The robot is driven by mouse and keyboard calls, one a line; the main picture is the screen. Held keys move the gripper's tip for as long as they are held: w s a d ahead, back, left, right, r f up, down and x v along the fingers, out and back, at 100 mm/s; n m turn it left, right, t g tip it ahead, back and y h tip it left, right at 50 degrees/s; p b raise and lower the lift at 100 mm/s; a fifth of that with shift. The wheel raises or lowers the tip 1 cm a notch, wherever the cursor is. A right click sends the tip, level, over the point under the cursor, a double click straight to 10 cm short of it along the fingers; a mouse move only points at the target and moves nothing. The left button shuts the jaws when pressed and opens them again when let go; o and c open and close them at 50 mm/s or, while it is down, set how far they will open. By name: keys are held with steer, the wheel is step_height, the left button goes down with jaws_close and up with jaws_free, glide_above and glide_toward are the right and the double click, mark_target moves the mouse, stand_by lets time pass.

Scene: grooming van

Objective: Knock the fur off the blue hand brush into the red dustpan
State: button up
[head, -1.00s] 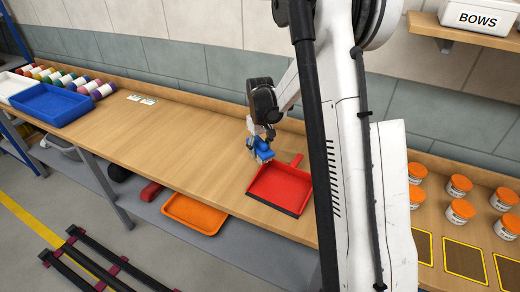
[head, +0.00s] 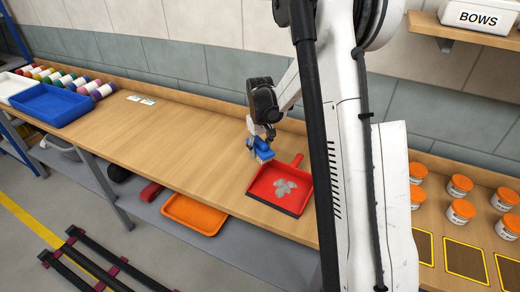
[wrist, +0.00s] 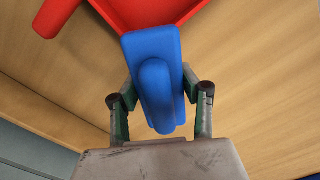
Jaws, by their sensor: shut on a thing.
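The blue hand brush (head: 262,149) is held in my gripper (head: 262,138) above the bench, beside the back left edge of the red dustpan (head: 263,186). In the wrist view, my gripper (wrist: 160,108) is shut on the blue hand brush (wrist: 152,60), one finger on each side of it. The red dustpan (wrist: 140,12) shows behind the brush at the top of that view. The underside of the brush is hidden, so I cannot tell whether fur clings there.
A blue tray (head: 52,121) and several coloured rolls (head: 68,80) stand at the left of the bench. Orange-lidded jars (head: 459,188) stand at the right. An orange tray (head: 195,213) sits on the shelf below.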

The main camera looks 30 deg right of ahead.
mark_target(260, 140)
stand_by(0.4)
steer(key=shift+r+p, duration=0.5)
steer(key=shift+r, duration=0.75)
steer(key=shift+f+b, duration=1.35)
steer(key=shift+b, duration=0.1)
stand_by(1.3)
stand_by(0.5)
steer(key=shift+r+p, duration=1.4)
steer(key=shift+r, duration=1.65)
